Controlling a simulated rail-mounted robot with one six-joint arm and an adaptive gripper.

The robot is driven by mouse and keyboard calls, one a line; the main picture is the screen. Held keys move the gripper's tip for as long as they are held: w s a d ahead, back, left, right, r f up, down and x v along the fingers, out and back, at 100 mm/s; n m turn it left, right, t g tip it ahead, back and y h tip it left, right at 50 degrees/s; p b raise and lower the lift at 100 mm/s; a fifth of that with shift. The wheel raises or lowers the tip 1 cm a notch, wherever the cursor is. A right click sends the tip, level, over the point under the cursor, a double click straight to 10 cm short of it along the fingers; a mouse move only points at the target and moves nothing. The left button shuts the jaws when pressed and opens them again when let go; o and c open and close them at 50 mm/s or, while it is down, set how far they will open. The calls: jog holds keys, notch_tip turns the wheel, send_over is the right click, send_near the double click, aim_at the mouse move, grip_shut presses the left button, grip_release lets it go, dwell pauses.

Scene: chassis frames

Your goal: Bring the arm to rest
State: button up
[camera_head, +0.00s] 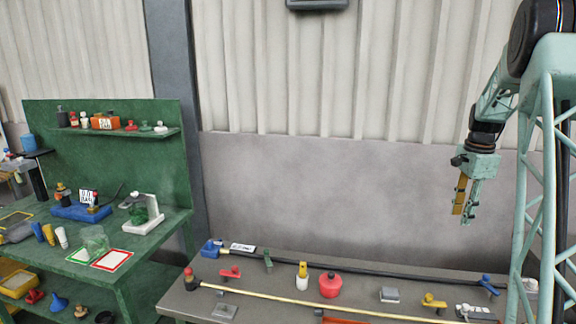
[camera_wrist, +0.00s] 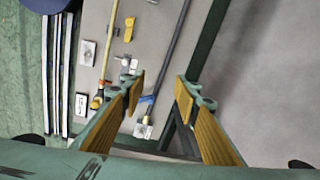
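My gripper (camera_head: 465,196) hangs from my arm at the right of the head view, pointing down. It is in the air, above and behind the right end of the grey table. In the wrist view my gripper (camera_wrist: 156,92) shows two fingers with ochre pads spread apart. Nothing is between them; the table's end and the floor show beyond the gap. My arm is bent, with the forearm coming down from the upper right.
The grey table (camera_head: 260,289) holds a black rod (camera_head: 370,273), a yellowish rod (camera_head: 310,302), a red pot (camera_head: 331,285) and small clamps. A green workbench (camera_head: 165,222) with a back panel stands left. A corrugated wall is behind. The air around my gripper looks clear.

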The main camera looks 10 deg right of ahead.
jog(key=s+a+r+n, duration=0.25)
jog(key=a+r, duration=0.25)
jog(key=a, duration=0.4)
jog(key=s+a+r+n+t+b, duration=0.1)
jog(key=s+a+r+n, duration=0.3)
jog(key=a, duration=0.6)
jog(key=a+r+n, duration=0.1)
jog(key=a+r, duration=0.5)
jog(key=a, duration=0.3)
jog(key=s+a+r+n+t+b, duration=0.1)
jog(key=s+a+r+n, duration=0.15)
jog(key=s+a, duration=0.45)
jog(key=s+a+r+n, duration=0.25)
jog(key=s+a, duration=0.35)
jog(key=a, duration=0.4)
jog(key=s+a+f+n, duration=0.2)
jog(key=s+a+n, duration=0.1)
jog(key=s, duration=0.4)
jog(key=s+a+f+n+t+b, duration=0.1)
jog(key=s+a+f+n, duration=0.1)
jog(key=s+a, duration=0.3)
jog(key=s+a+f+n, duration=0.3)
jog(key=s+a, duration=0.1)
jog(key=s, duration=0.7)
jog(key=shift+a+n+y+b, duration=0.3)
jog(key=shift+a+n+b, duration=0.05)
jog(key=shift+a+b, duration=0.05)
jog(key=shift+f, duration=0.1)
